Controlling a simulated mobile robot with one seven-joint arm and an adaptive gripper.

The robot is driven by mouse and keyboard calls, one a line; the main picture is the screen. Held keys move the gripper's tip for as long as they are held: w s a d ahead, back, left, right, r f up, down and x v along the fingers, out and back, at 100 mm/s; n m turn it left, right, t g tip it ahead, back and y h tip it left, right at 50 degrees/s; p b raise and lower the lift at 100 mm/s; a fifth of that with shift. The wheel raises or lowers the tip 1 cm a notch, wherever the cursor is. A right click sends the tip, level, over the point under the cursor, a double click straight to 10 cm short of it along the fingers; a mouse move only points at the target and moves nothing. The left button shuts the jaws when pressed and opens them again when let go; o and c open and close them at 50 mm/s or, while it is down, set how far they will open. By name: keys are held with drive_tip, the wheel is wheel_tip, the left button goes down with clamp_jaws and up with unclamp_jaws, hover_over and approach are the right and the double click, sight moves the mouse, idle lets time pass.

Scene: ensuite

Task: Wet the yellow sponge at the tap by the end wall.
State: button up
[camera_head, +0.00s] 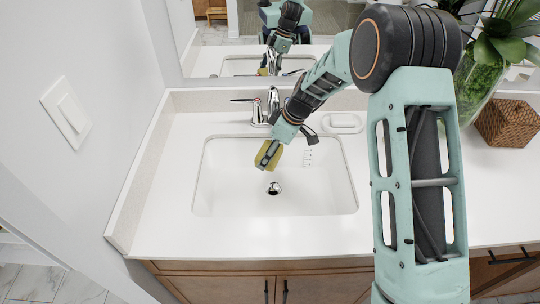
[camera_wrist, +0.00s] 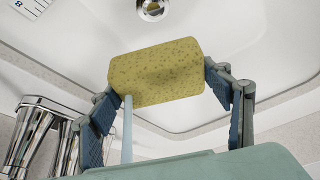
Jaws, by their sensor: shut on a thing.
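The yellow sponge (camera_head: 262,155) is held over the left part of the white sink basin (camera_head: 325,195), in front of the chrome tap (camera_head: 273,103). In the wrist view the sponge (camera_wrist: 157,72) is gripped at its two ends by the fingers of my gripper (camera_wrist: 162,80). My gripper (camera_head: 269,153) is shut on it, above the basin floor. A pale blue strip (camera_wrist: 127,135), looking like a water stream, meets the sponge's lower left edge in the wrist view. Chrome tap parts (camera_wrist: 38,130) show at left there. The spout end is hidden in the head view.
The drain (camera_head: 273,188) lies just below and right of the sponge. A white soap dish (camera_head: 343,122) stands behind the basin. A woven box (camera_head: 508,122) and a plant in a glass vase are at right. The counter left of the basin is clear.

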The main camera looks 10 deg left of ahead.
drive_tip(key=shift+w+d, duration=0.1)
drive_tip(key=shift+d, duration=0.05)
idle(0.5)
drive_tip(key=shift+w+d+b, duration=0.15)
drive_tip(key=shift+d+b, duration=0.3)
drive_tip(key=shift+b, duration=0.05)
drive_tip(key=s+d+b, duration=0.2)
drive_tip(key=s+b, duration=0.2)
drive_tip(key=s, duration=0.3)
drive_tip(key=shift+s+d, duration=0.25)
drive_tip(key=shift+d, duration=0.15)
idle(1.2)
drive_tip(key=s+d+r, duration=0.2)
drive_tip(key=s+r, duration=0.2)
drive_tip(key=shift+s, duration=0.35)
idle(0.7)
